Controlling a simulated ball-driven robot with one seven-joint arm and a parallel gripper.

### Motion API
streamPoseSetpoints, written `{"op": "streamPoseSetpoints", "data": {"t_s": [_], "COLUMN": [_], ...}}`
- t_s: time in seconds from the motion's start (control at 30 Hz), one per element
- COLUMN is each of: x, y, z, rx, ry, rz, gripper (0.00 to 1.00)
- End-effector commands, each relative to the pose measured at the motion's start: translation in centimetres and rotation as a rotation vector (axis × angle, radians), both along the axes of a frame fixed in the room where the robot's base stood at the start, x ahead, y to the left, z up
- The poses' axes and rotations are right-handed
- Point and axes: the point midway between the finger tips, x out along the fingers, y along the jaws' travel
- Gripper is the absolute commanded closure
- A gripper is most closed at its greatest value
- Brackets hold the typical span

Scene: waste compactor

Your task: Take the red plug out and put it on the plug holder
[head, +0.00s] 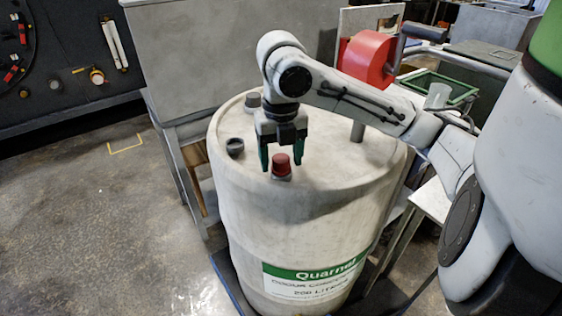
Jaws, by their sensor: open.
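The red plug (281,160) sits upright in a dark fitting on top of the white drum (315,225), near its front edge. My gripper (282,166) is open and points down, its two dark green fingers showing to the left and right of the red plug. I cannot tell from this view whether the fingers are level with the plug or touching it. I cannot make out for sure which item is the plug holder.
A dark round fitting (235,147) and a dark cap (253,99) are also on the drum top. A red cylinder (369,57) stands behind my arm. A dark panel (60,45) is at the left, and open floor (95,215) lies left of the drum.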

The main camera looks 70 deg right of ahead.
Motion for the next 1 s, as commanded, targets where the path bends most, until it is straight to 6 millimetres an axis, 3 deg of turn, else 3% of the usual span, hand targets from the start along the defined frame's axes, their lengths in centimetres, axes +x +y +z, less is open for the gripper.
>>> {"op": "streamPoseSetpoints", "data": {"t_s": [0.37,0.63,0.93,1.0], "x": [-0.01,0.01,0.02,0.02], "y": [-0.02,-0.01,-0.02,-0.02], "z": [0.25,0.23,-0.02,-0.01], "rx": [0.001,0.001,0.000,0.000], "ry": [0.001,0.000,0.000,0.000], "rz": [-0.279,-0.595,-0.641,-0.640], "gripper": [0.34,0.34,0.34,0.41]}}
